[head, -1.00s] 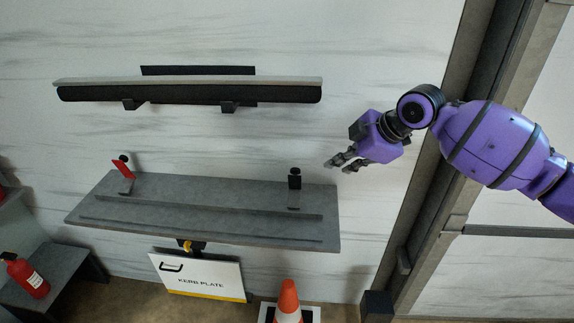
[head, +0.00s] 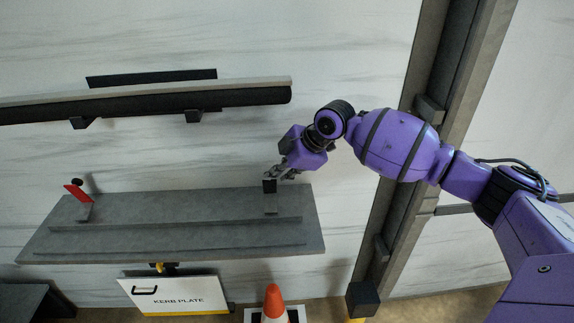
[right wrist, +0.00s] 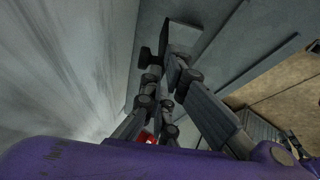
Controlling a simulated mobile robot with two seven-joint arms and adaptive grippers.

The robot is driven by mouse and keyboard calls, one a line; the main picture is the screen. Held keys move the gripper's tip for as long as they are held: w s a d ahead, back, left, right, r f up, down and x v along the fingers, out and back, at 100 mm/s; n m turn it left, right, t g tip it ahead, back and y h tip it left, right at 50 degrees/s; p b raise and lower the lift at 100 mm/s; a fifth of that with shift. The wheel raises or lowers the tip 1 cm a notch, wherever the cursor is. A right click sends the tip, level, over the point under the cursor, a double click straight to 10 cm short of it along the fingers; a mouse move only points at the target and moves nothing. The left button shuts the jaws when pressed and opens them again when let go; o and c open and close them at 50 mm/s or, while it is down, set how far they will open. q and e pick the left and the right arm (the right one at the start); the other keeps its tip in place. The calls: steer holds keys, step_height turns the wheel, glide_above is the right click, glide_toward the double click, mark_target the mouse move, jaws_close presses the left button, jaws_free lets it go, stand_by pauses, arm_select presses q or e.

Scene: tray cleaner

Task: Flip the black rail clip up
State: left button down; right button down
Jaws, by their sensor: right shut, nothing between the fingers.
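The black rail clip (head: 270,187) stands at the right end of the grey shelf (head: 160,207). In the right wrist view the clip's flat grey plate (right wrist: 183,37) and a dark knob (right wrist: 145,58) show just beyond the fingers. My right gripper (head: 278,173) is right at the clip's upper end, its fingers shut and empty. The fingers (right wrist: 163,82) partly cover the clip, and I cannot tell whether they touch it. My left gripper is in neither view.
A red clip (head: 75,190) with a black knob stands at the shelf's left end. A long dark bar (head: 150,104) is mounted on the wall above. A "KERB PLATE" sign (head: 175,292) and an orange cone (head: 274,300) are below.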

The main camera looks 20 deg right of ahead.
steer(key=shift+w+a+f, duration=0.25)
steer(key=shift+w+f, duration=0.1)
steer(key=shift+f, duration=0.2)
steer(key=shift+w+d+f+g+b, duration=0.15)
steer(key=shift+w+g+b, duration=0.1)
steer(key=shift+w, duration=0.15)
steer(key=shift+w+d+f+g+b, duration=0.1)
steer(key=shift+w+g+b, duration=0.15)
steer(key=shift+w, duration=0.1)
steer(key=shift+w+f, duration=0.1)
steer(key=shift+w, duration=0.25)
steer(key=shift+w+d+f, duration=0.1)
steer(key=shift+w+d, duration=0.05)
steer(key=shift+w, duration=0.25)
steer(key=shift+r, duration=0.2)
